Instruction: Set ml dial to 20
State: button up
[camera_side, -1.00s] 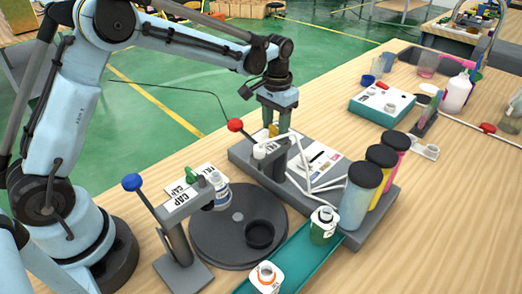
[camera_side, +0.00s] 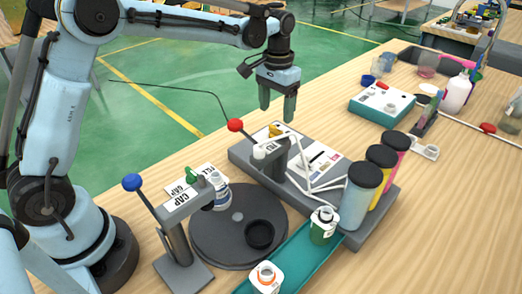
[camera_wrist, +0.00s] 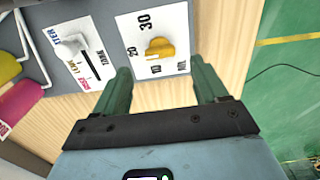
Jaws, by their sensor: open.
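The ml dial is a yellow knob (camera_wrist: 160,47) on a white panel (camera_wrist: 180,22) printed 10, 20 and 30 in the wrist view. One end of the knob appears to lie toward the 20 mark, but its exact pointing is hard to tell. In the side view the yellow knob (camera_side: 275,130) sits at the back end of the grey station (camera_side: 240,152). My gripper (camera_side: 277,112) is open and empty above the knob, clear of it. In the wrist view its two green fingers (camera_wrist: 165,82) are spread apart, with the knob beyond them.
A blue-tipped lever (camera_side: 132,182) and a dark round turntable (camera_side: 213,228) are nearer. Several coloured bottles, including a blue one (camera_side: 360,195), stand at the station's right end.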

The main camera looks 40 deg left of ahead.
aim_at(274, 128)
notch_tip(274, 128, up, 7)
dwell(0.3)
jog(key=s+r+t, duration=0.2)
jog(key=s+t, duration=0.1)
jog(key=s, duration=0.7)
jog(key=s+a+f+t, duration=0.1)
jog(key=s+f+t, duration=0.3)
jog(key=s, duration=0.5)
jog(key=shift+s+f, duration=0.3)
jog(key=shift+f, duration=0.6)
